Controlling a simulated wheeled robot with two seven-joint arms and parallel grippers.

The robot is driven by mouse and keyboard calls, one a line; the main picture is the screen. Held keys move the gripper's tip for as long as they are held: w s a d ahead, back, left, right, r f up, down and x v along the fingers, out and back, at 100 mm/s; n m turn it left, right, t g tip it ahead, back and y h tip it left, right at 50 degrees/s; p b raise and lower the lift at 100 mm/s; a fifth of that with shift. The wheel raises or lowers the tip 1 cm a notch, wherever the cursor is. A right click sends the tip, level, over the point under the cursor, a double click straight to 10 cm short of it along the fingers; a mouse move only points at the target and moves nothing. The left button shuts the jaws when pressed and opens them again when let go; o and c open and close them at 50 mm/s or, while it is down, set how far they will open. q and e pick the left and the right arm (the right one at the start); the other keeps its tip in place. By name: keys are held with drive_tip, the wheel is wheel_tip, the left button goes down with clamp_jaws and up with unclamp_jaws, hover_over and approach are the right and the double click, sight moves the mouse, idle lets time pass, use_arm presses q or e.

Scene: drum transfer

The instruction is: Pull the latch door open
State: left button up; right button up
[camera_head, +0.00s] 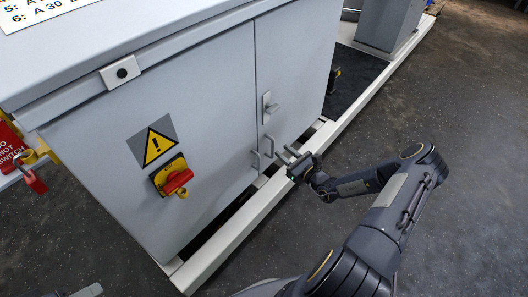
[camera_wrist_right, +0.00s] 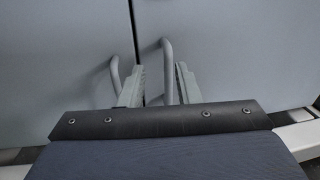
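The grey cabinet has a left door (camera_head: 200,120) and a right door (camera_head: 295,70), both looking shut along the seam. A latch (camera_head: 269,107) sits on the right door near the seam. Below it are two bar handles, the left door handle (camera_head: 256,161) and the right door handle (camera_head: 269,147). My right gripper (camera_head: 284,154) is open at the handles. In the right wrist view, the right door handle (camera_wrist_right: 167,68) shows between the fingertips (camera_wrist_right: 160,82), and the left door handle (camera_wrist_right: 114,75) is outside them. Contact cannot be told. Only a light grey tip (camera_head: 88,291), probably my left gripper, shows at the bottom edge.
A red and yellow rotary switch (camera_head: 174,178) and a yellow warning sign (camera_head: 154,146) are on the left door. A pale base rail (camera_head: 225,241) runs along the floor before the cabinet. The dark floor (camera_head: 460,110) to the right is clear.

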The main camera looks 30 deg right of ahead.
wheel_tip(320, 180, down, 2)
drive_tip(key=m, duration=0.1)
drive_tip(key=h+b, duration=0.1)
drive_tip(key=b, duration=0.1)
hover_over(273, 157)
drive_tip(key=shift+w+d, duration=0.1)
drive_tip(key=shift+w, duration=0.2)
clamp_jaws()
